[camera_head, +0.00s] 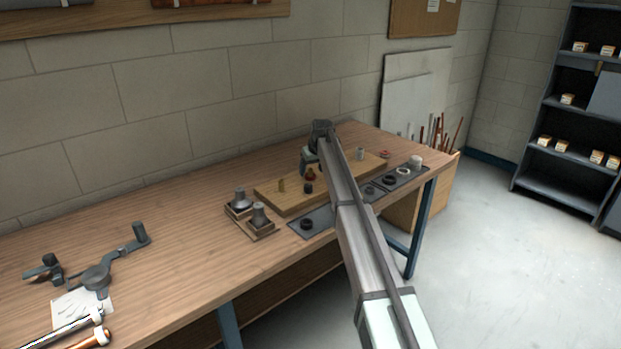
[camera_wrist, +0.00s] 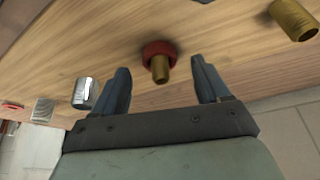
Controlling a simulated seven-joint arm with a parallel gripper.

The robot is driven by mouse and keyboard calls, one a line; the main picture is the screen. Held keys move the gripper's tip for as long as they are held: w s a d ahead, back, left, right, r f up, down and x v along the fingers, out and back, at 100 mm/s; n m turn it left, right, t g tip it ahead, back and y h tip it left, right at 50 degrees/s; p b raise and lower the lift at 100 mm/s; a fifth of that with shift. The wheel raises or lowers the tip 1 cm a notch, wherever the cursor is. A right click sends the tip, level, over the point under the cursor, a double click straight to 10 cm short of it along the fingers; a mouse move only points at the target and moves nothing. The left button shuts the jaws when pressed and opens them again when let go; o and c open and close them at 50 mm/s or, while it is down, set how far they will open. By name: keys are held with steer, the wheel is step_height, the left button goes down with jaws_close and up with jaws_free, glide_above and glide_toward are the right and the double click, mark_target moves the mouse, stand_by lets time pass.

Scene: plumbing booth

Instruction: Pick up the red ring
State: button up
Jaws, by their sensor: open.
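The red ring (camera_wrist: 147,51) is in the wrist view, around a brass post (camera_wrist: 160,70) that stands up from the wooden board (camera_wrist: 215,25). In the head view a small red-brown spot (camera_head: 310,177) on the board (camera_head: 268,195), just under my gripper (camera_head: 308,163), appears to be this ring. In the wrist view my gripper (camera_wrist: 160,66) is open, with one dark finger on each side of the post. The fingers are apart from the ring, and nothing is held between them. My arm covers part of the board in the head view.
A second brass post (camera_wrist: 293,20) and a shiny metal cylinder (camera_wrist: 82,93) flank the gripper in the wrist view. On the workbench (camera_head: 150,235) are dark trays with black rings (camera_head: 307,224). A small red piece (camera_head: 385,154) lies near the right end.

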steer(key=x, duration=0.2)
steer(key=shift+w+a+f, duration=0.1)
steer(key=shift+w+f, duration=0.1)
steer(key=shift+f, duration=0.05)
steer(key=c, duration=1.1)
steer(key=shift+r, duration=0.1)
